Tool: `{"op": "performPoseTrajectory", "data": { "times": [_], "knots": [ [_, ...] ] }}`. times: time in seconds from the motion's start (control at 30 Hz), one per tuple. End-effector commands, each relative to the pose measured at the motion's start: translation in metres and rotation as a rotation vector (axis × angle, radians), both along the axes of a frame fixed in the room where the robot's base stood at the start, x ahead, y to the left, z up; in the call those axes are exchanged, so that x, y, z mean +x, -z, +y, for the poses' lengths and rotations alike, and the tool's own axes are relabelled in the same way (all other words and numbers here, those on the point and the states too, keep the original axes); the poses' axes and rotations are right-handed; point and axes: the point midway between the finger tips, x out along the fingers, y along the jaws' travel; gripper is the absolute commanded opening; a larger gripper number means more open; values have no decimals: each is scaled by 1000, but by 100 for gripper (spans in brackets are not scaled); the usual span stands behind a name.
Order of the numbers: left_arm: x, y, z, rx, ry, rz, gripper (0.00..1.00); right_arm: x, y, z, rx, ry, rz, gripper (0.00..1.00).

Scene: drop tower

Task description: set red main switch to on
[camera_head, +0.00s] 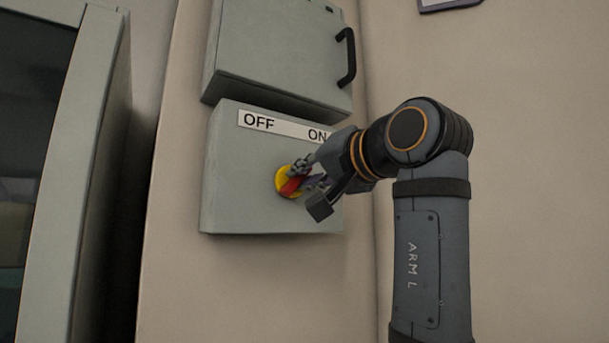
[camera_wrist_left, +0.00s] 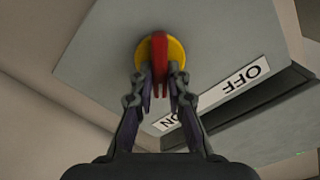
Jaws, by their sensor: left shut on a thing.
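The red main switch (camera_head: 291,185) is a red handle on a yellow round plate (camera_head: 281,180), on the front of a grey box (camera_head: 240,190). A label (camera_head: 285,127) above it reads OFF at the left and ON at the right. My left gripper (camera_head: 303,176) reaches in from the right and is shut on the red handle. In the left wrist view the red handle (camera_wrist_left: 160,62) lies between the fingertips of my left gripper (camera_wrist_left: 160,92). In the head view the fingers partly cover the handle, so its exact angle is hard to tell. My right gripper is not in view.
A second grey box (camera_head: 275,55) with a black handle (camera_head: 346,60) is mounted just above the switch box. A grey cabinet with a dark glass door (camera_head: 35,130) stands at the left.

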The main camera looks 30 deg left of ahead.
Motion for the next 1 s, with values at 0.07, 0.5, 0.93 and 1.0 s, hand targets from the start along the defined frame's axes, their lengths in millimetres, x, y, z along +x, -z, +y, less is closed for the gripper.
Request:
{"op": "performPoseTrajectory", "data": {
  "times": [0.07,0.5,0.93,1.0],
  "knots": [
    [0,2,0,5,0,26,0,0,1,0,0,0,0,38],
    [1,3,0,23,-1,71,0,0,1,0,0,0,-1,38],
    [1,2,0,24,-1,68,38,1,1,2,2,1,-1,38],
    [1,1,0,25,0,67,38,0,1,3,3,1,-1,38]
  ]
}}
